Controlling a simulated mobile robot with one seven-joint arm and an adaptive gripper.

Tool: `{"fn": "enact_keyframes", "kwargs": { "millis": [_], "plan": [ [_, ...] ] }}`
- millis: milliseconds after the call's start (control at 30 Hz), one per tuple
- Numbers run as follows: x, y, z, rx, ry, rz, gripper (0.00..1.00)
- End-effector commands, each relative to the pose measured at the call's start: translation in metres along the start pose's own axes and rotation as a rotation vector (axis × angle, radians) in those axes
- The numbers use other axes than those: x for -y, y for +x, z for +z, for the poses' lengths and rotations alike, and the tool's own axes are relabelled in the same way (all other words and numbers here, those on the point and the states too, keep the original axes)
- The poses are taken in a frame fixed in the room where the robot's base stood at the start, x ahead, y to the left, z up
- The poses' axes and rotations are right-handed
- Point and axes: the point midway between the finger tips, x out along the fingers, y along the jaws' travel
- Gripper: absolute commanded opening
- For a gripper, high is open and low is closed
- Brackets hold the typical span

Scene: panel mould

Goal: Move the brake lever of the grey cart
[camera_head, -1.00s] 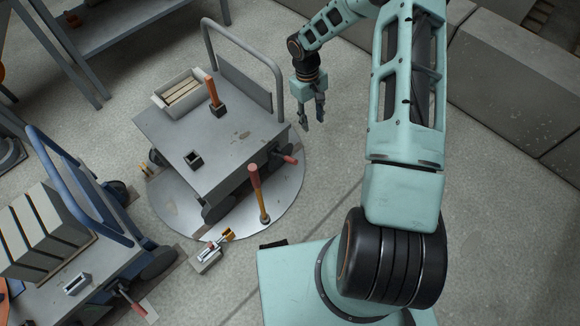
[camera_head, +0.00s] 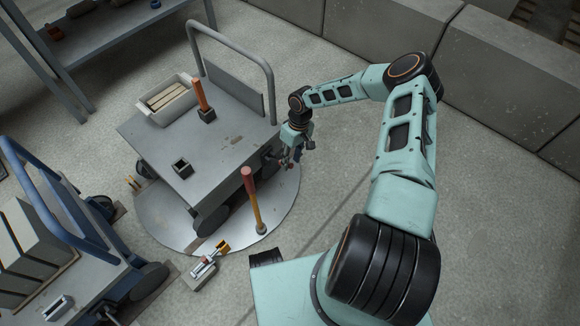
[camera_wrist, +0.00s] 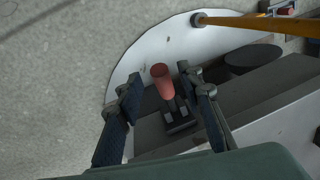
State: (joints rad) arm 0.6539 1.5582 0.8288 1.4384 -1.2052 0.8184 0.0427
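The grey cart (camera_head: 215,150) stands on a round metal plate (camera_head: 160,225). Its brake lever, with a red grip (camera_wrist: 161,79), shows in the wrist view beside the cart's dark side. My gripper (camera_head: 291,158) is low at the right edge of the cart. In the wrist view my gripper (camera_wrist: 157,84) is open, with its two fingers on either side of the red grip. A gap shows between the grip and the fingers. In the head view the lever is mostly hidden behind my gripper.
A tall red-and-orange lever (camera_head: 253,205) stands at the plate's front edge. An orange-handled latch (camera_head: 210,260) lies in front of it. The blue cart (camera_head: 60,215) with grey slabs is at the left. Concrete blocks (camera_head: 390,30) line the back. The floor at the right is clear.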

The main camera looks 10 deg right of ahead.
Motion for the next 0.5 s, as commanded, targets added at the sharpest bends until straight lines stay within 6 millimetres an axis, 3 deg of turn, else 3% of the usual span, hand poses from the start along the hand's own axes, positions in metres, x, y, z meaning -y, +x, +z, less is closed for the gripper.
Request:
{"fn": "enact_keyframes", "kwargs": {
  "millis": [33,200,500],
  "plan": [
    [0.001,0.011,0.000,0.001,0.001,-0.004,0.34],
    [0.000,0.028,0.000,0.000,0.000,-0.001,0.34],
    [0.000,0.033,0.000,0.000,0.000,0.000,0.34]
  ]
}}
